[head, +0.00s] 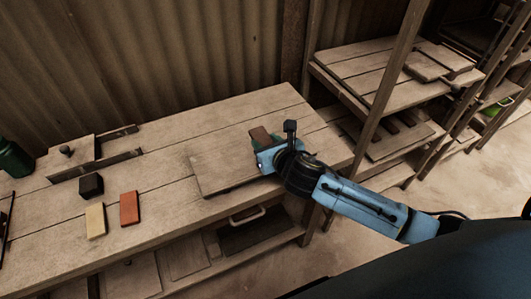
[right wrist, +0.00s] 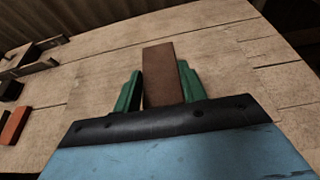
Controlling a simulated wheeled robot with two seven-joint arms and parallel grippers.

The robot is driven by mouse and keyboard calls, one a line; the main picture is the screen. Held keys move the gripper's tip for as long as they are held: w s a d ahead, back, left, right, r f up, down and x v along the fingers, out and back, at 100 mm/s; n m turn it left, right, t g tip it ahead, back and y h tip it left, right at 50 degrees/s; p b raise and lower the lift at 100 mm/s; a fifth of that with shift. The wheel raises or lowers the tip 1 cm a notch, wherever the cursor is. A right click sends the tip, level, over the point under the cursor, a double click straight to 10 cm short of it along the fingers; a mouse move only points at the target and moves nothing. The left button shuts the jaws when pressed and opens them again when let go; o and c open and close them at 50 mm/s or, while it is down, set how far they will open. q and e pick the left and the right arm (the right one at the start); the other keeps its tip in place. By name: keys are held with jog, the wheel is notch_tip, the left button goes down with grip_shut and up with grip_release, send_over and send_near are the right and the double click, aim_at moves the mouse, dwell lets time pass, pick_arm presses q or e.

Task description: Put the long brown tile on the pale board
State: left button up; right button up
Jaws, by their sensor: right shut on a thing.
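The long brown tile (head: 260,134) is between the green fingers of my right gripper (head: 266,145), which is shut on it. In the right wrist view the brown tile (right wrist: 162,72) sticks out past the fingertips of the gripper (right wrist: 160,85). The pale board (head: 213,170) lies flat on the workbench, and my gripper is over its right part. The board also shows in the right wrist view (right wrist: 95,92), under and to the left of the tile. I cannot tell whether the tile touches the board. My left gripper is not in view.
On the bench (head: 165,165), left of the board, are an orange-red tile (head: 129,208), a cream tile (head: 95,221) and a black block (head: 91,185). A wooden fixture (head: 72,152) stands behind them. A green bottle (head: 14,159) is at the far left. Shelving (head: 385,65) stands at right.

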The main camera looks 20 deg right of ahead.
notch_tip(320, 180, down, 4)
jog(key=shift+r+b, duration=0.25)
jog(key=shift+b, duration=0.35)
jog(key=shift+r, duration=0.1)
jog(key=o, duration=0.7)
jog(key=shift+f, duration=0.2)
jog(key=o, duration=0.3)
jog(key=shift+r, duration=0.1)
